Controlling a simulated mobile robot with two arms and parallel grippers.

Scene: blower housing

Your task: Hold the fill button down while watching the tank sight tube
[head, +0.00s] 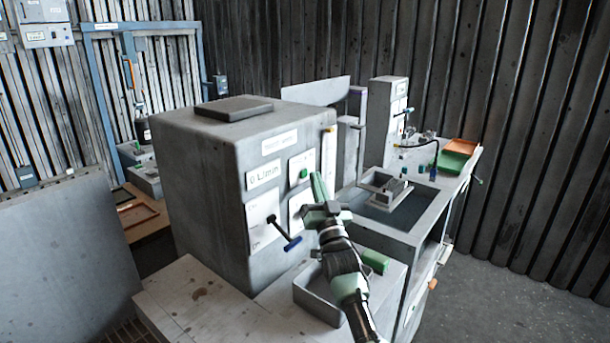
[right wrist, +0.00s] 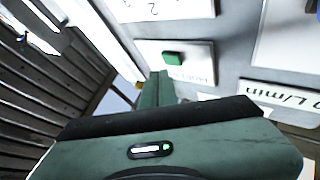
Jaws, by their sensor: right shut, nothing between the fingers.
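A grey box-shaped tank housing (head: 205,180) stands on the bench. A green button (head: 303,173) on a white plate sits on its front; it also shows in the right wrist view (right wrist: 172,58). I cannot read the plate's lettering clearly. A pale vertical strip (head: 328,155) at the housing's right edge may be the sight tube; no level can be made out. My right gripper (head: 317,182) is shut and empty, its green fingers pointing up beside the button. In the right wrist view the fingertips (right wrist: 158,78) appear just short of the button. My left gripper is not in view.
A display plate (head: 263,175) reads "0 L/min". A blue-handled lever (head: 289,243) sticks out below it, left of my right gripper. A grey open tray (head: 318,300) lies under my right arm. A sink-like basin (head: 430,215) and green and orange trays (head: 455,162) stand to the right.

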